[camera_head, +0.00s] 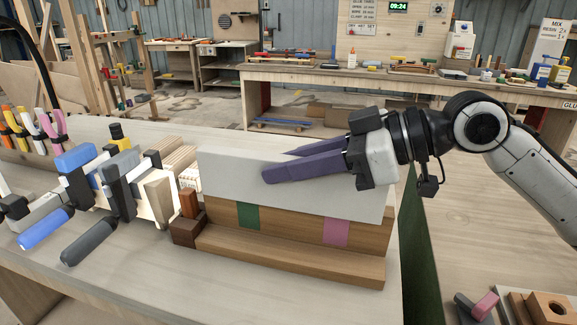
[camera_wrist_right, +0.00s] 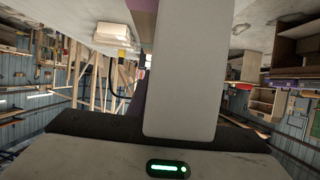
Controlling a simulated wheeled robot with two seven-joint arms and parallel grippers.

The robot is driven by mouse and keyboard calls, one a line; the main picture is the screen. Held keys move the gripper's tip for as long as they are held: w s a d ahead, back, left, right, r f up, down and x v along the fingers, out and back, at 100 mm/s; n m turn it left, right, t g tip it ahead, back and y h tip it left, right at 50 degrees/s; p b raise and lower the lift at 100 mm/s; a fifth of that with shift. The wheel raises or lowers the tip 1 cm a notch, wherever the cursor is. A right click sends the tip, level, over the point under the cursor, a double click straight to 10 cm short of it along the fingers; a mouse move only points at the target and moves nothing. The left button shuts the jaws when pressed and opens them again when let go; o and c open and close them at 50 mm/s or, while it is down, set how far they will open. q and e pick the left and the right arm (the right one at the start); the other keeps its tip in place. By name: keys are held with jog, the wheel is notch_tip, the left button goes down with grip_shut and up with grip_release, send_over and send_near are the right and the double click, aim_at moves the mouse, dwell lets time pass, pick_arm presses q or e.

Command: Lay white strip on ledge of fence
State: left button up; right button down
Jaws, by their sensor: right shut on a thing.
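The white strip (camera_head: 232,171) is a broad, pale board standing on its long edge in the head view. My right gripper (camera_head: 275,164) comes in from the right with purple fingers, one in front of the strip and one behind, shut on it near its upper middle. The strip fills the middle of the right wrist view (camera_wrist_right: 180,75). The wooden fence (camera_head: 286,228) has a green and a pink patch on its face and a ledge (camera_head: 300,257) along its front. The strip covers the fence's upper part; I cannot tell whether they touch. My left gripper is out of view.
Clamps with a blue handle (camera_head: 45,229) and a dark handle (camera_head: 85,246) lie left of the fence, beside a dark brown block (camera_head: 187,231). A wooden block with a hole (camera_head: 548,308) is at the lower right. The ledge top looks clear.

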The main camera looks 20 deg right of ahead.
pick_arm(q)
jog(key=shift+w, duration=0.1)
pick_arm(e)
jog(key=shift+r, duration=0.1)
jog(key=shift+f, duration=0.6)
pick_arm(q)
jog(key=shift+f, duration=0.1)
pick_arm(e)
jog(key=c, duration=1.6)
grip_release()
